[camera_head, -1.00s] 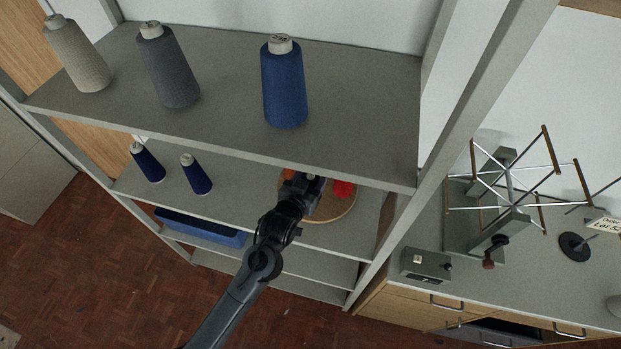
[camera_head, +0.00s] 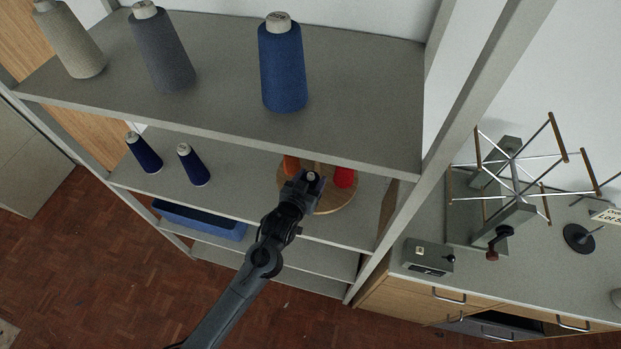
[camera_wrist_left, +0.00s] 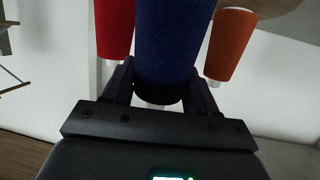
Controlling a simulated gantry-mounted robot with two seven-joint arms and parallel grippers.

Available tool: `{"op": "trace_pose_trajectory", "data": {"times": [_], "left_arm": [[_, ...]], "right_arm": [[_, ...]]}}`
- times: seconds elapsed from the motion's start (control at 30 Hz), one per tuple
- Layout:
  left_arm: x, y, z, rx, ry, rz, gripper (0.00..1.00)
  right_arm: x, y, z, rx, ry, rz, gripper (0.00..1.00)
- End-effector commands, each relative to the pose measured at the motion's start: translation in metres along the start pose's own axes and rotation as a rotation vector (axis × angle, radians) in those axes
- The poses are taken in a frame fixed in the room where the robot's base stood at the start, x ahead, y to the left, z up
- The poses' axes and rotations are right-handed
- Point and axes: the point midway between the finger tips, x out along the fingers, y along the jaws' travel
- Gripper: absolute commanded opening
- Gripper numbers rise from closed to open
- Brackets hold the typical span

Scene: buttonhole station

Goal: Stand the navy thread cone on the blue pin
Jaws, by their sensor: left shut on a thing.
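My left gripper (camera_head: 309,180) is over the round wooden board on the middle shelf. It also shows in the left wrist view, with its fingers on either side of a navy thread cone (camera_wrist_left: 172,40), and it is shut on that cone. In the head view the gripper hides most of this cone; only a pale tip (camera_head: 312,176) shows. I cannot make out the blue pin in either view. My right gripper is not in view.
A red cone (camera_head: 344,177) and an orange cone (camera_head: 291,165) stand close to the gripper on the wooden board (camera_head: 338,202). The upper shelf (camera_head: 230,90) overhangs behind. Two small dark-blue cones (camera_head: 144,153) stand left. A worktop with a yarn swift (camera_head: 515,170) is right.

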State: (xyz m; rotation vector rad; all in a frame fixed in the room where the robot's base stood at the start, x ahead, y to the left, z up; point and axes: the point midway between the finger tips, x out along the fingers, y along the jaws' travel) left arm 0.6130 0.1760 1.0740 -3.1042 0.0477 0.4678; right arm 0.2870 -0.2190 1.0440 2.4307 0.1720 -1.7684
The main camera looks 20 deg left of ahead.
Motion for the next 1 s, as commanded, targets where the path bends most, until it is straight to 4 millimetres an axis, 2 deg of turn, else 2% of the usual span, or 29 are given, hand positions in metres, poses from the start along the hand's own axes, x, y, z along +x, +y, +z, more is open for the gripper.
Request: {"op": "trace_pose_trajectory", "data": {"times": [1.0], "left_arm": [[0.0027, 0.0, 0.0084, 0.0, 0.0, 0.0, 0.23]], "right_arm": [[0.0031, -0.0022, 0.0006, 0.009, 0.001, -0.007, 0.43]]}}
